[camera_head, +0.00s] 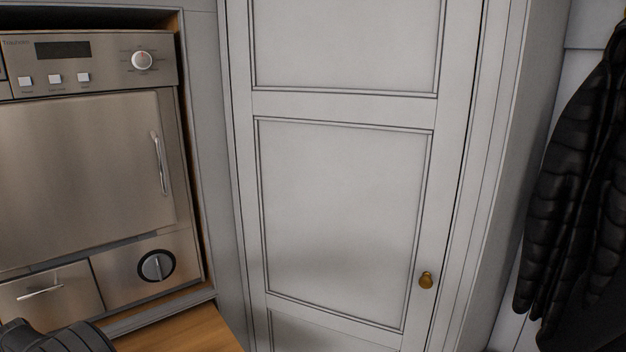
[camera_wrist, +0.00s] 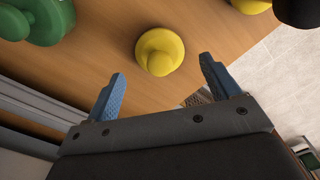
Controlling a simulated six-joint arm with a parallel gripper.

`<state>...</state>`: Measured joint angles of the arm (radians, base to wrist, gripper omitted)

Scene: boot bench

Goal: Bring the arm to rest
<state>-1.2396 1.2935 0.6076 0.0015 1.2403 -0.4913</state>
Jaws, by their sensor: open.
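My gripper (camera_wrist: 160,88) shows in the wrist view with its two blue fingers spread wide apart. It is open, and nothing is between the fingers. A wooden surface (camera_wrist: 110,45) lies beyond the fingertips. A yellow rounded object (camera_wrist: 159,51) is on that surface, just past the gap between the fingers and apart from them. In the head view the gripper is not visible; only a dark part of my arm shows at the lower left corner.
A green object (camera_wrist: 45,20) and another yellow object (camera_wrist: 251,5) are at the wrist view's top edge. Pale floor tiles (camera_wrist: 275,75) lie to the right. The head view shows a steel appliance (camera_head: 85,165), a grey cupboard door (camera_head: 340,210) with brass knob, and a black padded jacket (camera_head: 580,180).

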